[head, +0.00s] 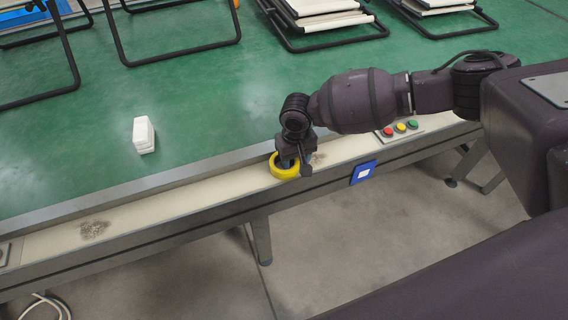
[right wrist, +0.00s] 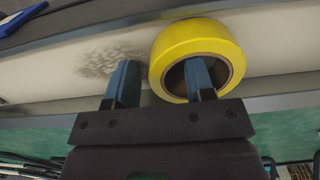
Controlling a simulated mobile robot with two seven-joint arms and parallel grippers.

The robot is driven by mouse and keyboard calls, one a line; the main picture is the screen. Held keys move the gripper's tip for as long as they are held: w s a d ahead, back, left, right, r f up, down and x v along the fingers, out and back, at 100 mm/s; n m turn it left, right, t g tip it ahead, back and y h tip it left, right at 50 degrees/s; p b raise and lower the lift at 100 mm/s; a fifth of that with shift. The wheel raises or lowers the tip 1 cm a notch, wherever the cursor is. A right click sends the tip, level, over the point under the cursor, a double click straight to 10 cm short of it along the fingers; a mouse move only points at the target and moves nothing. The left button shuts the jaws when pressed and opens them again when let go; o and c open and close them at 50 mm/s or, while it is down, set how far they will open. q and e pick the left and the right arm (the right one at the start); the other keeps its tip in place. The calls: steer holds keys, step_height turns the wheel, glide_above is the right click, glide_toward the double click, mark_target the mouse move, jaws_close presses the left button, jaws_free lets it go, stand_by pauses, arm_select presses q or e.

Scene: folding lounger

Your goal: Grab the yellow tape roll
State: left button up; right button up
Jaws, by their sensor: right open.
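The yellow tape roll (head: 284,171) lies flat on the pale ledge along the front edge of the green table. My right gripper (head: 295,165) is right at it, pointing down from above. In the right wrist view the gripper (right wrist: 162,80) is open, with one finger inside the hole of the tape roll (right wrist: 170,48) and the other finger outside, beside its rim. The roll's wall lies between the two fingers. I cannot tell whether either finger touches the roll. My left gripper is not in view.
A white block (head: 144,135) stands on the green table (head: 215,95) to the left. Push buttons (head: 400,128) in red, yellow and green sit on the ledge right of the gripper. Black folding frames (head: 325,22) stand at the back. The table between is clear.

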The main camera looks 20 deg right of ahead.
steer(key=c, duration=0.8)
jaws_close()
steer(key=shift+r, duration=0.15)
step_height(320, 180, up, 8)
steer(key=shift+f+p, duration=0.15)
steer(key=shift+p, duration=0.9)
step_height(320, 180, up, 12)
steer(key=p, duration=0.2)
